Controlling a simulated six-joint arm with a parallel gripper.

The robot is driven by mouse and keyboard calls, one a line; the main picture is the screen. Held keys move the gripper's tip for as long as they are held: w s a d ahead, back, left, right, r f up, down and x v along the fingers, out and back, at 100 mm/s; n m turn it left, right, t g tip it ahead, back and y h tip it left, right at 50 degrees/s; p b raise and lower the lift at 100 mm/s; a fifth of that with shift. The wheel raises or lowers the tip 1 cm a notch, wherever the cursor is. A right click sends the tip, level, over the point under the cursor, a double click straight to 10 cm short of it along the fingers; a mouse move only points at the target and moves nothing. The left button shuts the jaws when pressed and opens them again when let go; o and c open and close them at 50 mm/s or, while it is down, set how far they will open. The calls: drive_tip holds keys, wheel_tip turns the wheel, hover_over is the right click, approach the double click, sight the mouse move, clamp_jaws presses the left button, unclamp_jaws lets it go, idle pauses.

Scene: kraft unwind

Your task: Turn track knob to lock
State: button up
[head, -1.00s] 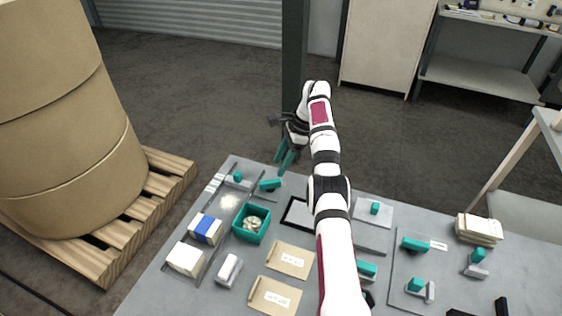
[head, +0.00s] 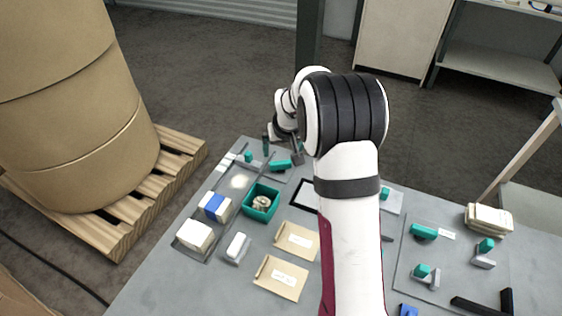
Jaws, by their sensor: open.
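A grey track (head: 215,232) runs along the table's left side. A small teal knob (head: 248,156) stands at its far end, and a teal bar-shaped handle (head: 280,165) lies just right of it. I cannot tell for certain which of the two is the track knob, or its lock setting. My gripper (head: 280,149) is open and empty at the table's far left edge. It hangs fingers down, just beyond the handle and right of the small knob. I cannot tell whether it touches either; my arm hides part of the table.
A white block (head: 195,236) and a blue-and-white block (head: 216,207) sit on the track. A teal bin (head: 261,201) with small items stands right of it. Kraft envelopes (head: 279,277) lie in front. A right-hand panel (head: 450,262) carries more teal handles. Large paper rolls (head: 70,110) stand on a pallet at left.

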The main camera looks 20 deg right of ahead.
sight(282, 163)
drive_tip(key=x, duration=1)
drive_tip(key=shift+w+f, duration=0.2)
drive_tip(key=shift+f, duration=0.2)
drive_tip(key=c, duration=1.1)
drive_tip(key=shift+c, duration=0.2)
drive_tip(key=n+y, duration=0.2)
drive_tip(key=n, duration=0.3)
drive_tip(key=shift+d+n, duration=0.15)
drive_tip(key=shift+n, duration=0.25)
drive_tip(key=shift+d+n+g+y, duration=0.15)
drive_tip(key=shift+n+y, duration=0.35)
drive_tip(key=shift+n, duration=0.6)
drive_tip(key=shift+a+n+g+y, duration=0.1)
drive_tip(key=shift+n+g+y, duration=0.3)
drive_tip(key=shift+n, duration=0.7)
drive_tip(key=o, duration=1.1)
